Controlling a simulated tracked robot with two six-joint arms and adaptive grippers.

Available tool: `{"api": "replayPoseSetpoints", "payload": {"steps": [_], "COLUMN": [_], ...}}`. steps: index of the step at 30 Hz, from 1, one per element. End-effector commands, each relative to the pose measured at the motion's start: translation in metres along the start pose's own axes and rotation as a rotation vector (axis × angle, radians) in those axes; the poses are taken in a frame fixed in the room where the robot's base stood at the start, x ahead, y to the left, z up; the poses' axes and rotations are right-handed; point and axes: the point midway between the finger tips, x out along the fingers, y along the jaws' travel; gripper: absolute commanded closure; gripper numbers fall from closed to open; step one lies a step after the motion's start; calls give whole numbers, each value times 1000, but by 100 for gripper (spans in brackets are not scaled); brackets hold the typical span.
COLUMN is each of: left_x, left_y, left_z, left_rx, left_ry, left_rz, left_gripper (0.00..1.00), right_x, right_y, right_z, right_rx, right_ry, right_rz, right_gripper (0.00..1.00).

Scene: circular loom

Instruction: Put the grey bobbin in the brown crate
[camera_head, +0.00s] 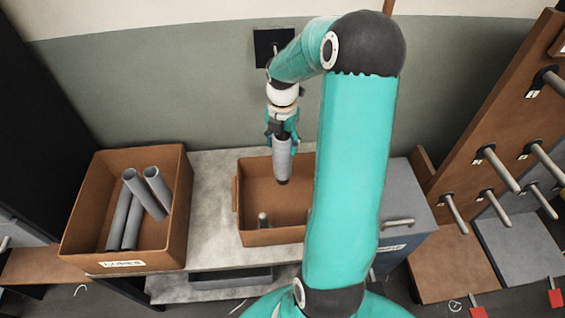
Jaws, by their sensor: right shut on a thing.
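The grey bobbin (282,160) hangs upright from my right gripper (282,138), which is shut on its upper end. The brown crate (252,238) stands on the table in the middle, and the bobbin is in front of or above its far part; I cannot tell how high its lower end is. A small grey post-like thing (263,220) shows inside the crate near its front left. My right arm hides the crate's right part. My left gripper does not show.
Another brown crate (84,238), labelled and holding several grey tubes (128,208), stands at the left. Bare table (209,205) lies between the crates. A grey cabinet (405,195) is right of my arm. A brown rack with several pegs (497,168) stands far right.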

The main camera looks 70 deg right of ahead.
Motion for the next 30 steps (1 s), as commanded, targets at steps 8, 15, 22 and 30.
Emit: {"api": "replayPoseSetpoints", "payload": {"steps": [8,15,22,30], "left_x": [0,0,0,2], "left_y": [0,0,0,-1], "left_z": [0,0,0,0], "left_rx": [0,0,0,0], "left_ry": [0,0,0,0], "left_rz": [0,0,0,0], "left_gripper": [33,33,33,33], "right_x": [38,65,82,84], "right_y": [0,0,0,0], "right_z": [0,0,0,0], "right_rx": [0,-1,0,0], "right_ry": [-1,2,-1,-1], "right_rz": [0,-2,1,1], "right_gripper": [100,100,100,100]}}
